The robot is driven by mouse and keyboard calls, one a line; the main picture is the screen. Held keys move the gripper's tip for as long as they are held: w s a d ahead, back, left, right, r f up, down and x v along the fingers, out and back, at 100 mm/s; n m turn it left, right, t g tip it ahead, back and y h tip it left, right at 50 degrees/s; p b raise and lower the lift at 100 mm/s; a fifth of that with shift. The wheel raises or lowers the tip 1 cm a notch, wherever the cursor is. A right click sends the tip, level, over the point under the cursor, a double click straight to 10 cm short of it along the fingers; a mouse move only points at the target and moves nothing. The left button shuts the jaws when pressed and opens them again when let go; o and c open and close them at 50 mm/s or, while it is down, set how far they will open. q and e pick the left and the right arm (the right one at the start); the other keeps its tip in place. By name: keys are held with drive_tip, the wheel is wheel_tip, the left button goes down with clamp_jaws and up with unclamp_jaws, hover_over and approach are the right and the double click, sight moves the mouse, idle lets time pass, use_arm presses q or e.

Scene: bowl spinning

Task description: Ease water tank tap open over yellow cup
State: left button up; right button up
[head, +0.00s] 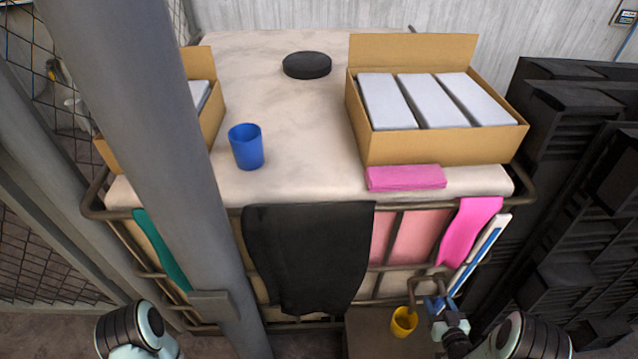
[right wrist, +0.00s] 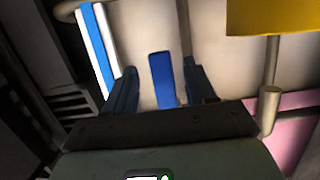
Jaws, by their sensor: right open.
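The water tank (head: 290,115) is a large pale container in a metal cage, in the middle of the head view. The yellow cup (head: 404,321) is low at its front, just left of my right gripper (head: 437,306); a yellow part of the cup (right wrist: 275,17) fills the top right of the right wrist view. A blue upright piece, apparently the tap handle (right wrist: 161,79), stands between the two dark blue fingers of my right gripper (right wrist: 160,90). The fingers are open, with gaps on both sides of the handle. My left gripper is out of the head view.
On the tank top are a blue cup (head: 246,147), a black lid (head: 307,65), a pink folded cloth (head: 405,178) and a cardboard box (head: 430,146) of white packs. A black cloth (head: 305,255) hangs in front. A grey post (head: 165,140) stands left; black crates (head: 575,200) are right.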

drive_tip(key=shift+d, duration=0.3)
drive_tip(key=shift+d, duration=0.3)
